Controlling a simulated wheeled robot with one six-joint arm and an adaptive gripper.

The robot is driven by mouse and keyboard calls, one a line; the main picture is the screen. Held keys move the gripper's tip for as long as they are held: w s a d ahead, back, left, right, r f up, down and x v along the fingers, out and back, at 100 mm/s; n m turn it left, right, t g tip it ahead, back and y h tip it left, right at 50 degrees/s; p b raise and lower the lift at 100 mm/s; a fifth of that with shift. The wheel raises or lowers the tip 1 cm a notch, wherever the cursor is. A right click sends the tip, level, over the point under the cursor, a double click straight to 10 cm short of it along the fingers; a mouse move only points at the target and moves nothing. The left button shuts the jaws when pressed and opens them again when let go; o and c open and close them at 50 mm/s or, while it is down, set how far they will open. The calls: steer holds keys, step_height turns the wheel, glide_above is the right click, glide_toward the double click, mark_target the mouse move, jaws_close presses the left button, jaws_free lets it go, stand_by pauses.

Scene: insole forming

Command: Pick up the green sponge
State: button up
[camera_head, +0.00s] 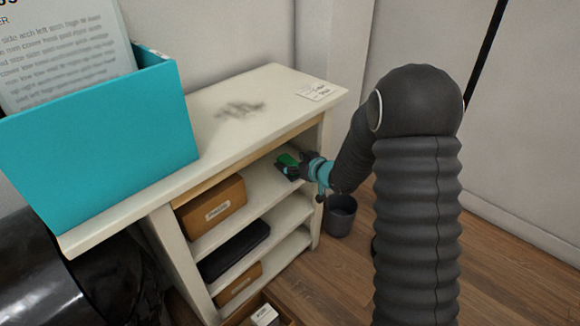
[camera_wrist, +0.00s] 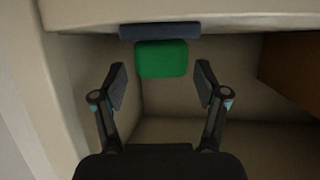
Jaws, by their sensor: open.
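The green sponge (camera_head: 287,159) lies on the upper open shelf of the cream shelf unit, near its right end. In the wrist view the green sponge (camera_wrist: 162,59) shows between and just beyond my fingertips, with a dark blue-grey strip along its far edge. My gripper (camera_head: 287,170) reaches into the shelf from the right. In the wrist view my gripper (camera_wrist: 160,82) is open, with one finger on each side and a gap to the sponge. Part of the sponge is hidden by my gripper in the head view.
The shelf unit (camera_head: 285,87) has a dark smudge (camera_head: 240,109) and a paper card (camera_head: 316,91) on top. A teal box (camera_head: 100,140) stands at the left. A brown box (camera_head: 211,206) shares the sponge's shelf. A dark bucket (camera_head: 340,215) stands on the floor beside the unit.

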mark_target(289, 161)
steer(key=x, duration=0.5)
steer(key=shift+s, duration=0.1)
steer(key=shift+c, duration=0.3)
steer(key=c, duration=0.8)
steer(key=shift+r, duration=0.1)
